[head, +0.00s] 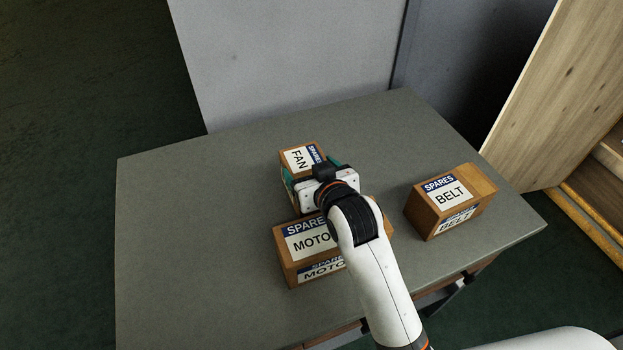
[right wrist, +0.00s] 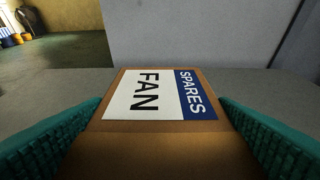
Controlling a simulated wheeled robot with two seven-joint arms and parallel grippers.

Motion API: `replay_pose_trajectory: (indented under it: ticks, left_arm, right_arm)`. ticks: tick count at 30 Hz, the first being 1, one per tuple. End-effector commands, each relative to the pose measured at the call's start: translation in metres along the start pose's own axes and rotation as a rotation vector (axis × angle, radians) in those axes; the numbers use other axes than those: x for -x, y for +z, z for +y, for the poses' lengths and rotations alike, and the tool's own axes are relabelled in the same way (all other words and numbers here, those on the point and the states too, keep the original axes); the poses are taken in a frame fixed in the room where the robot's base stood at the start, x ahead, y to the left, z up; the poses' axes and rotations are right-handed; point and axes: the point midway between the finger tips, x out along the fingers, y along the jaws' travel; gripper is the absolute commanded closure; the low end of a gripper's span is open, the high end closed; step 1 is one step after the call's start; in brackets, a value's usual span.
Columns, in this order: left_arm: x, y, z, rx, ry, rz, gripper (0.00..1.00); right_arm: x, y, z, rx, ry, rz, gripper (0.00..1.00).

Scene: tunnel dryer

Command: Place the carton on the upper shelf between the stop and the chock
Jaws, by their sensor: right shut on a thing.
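The carton labelled FAN (head: 298,155) stands on the grey table, behind the MOTOR carton. My right gripper (head: 313,174) is shut on the FAN carton, with one teal finger on each side of it. In the right wrist view the FAN carton (right wrist: 165,110) fills the space between the teal fingers (right wrist: 162,125), label up. The MOTOR carton (head: 292,258) stands at the front, partly hidden by my right arm. The BELT carton (head: 450,203) stands to the right. The upper shelf, the stop and the chock cannot be made out. My left gripper is not in view.
The grey table (head: 190,220) is clear on its left side. A grey panel (head: 290,60) rises behind it. A wooden structure (head: 535,100) with a tall side board stands beyond the table's right edge.

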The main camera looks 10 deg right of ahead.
Motion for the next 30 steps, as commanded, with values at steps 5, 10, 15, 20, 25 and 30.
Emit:
replay_pose_trajectory:
  ticks: [5,10,15,20,25,30]
  left_arm:
    - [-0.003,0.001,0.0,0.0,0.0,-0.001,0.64]
    - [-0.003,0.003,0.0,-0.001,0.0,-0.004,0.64]
    - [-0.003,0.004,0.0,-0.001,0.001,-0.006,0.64]
    - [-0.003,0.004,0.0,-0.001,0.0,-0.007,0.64]
    - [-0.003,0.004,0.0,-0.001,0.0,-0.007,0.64]
    - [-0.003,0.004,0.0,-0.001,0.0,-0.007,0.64]
  right_arm:
    - [-0.008,-0.019,0.0,0.0,-0.001,-0.003,0.9]
    - [-0.009,-0.021,0.0,0.0,-0.001,-0.006,0.9]
    - [-0.009,-0.021,0.0,0.0,-0.001,-0.006,0.9]
    - [-0.011,-0.026,0.0,0.0,-0.001,0.002,0.1]
    - [-0.011,-0.026,0.0,0.0,-0.001,0.002,0.0]
    - [-0.009,-0.024,0.0,0.0,-0.001,0.0,0.0]
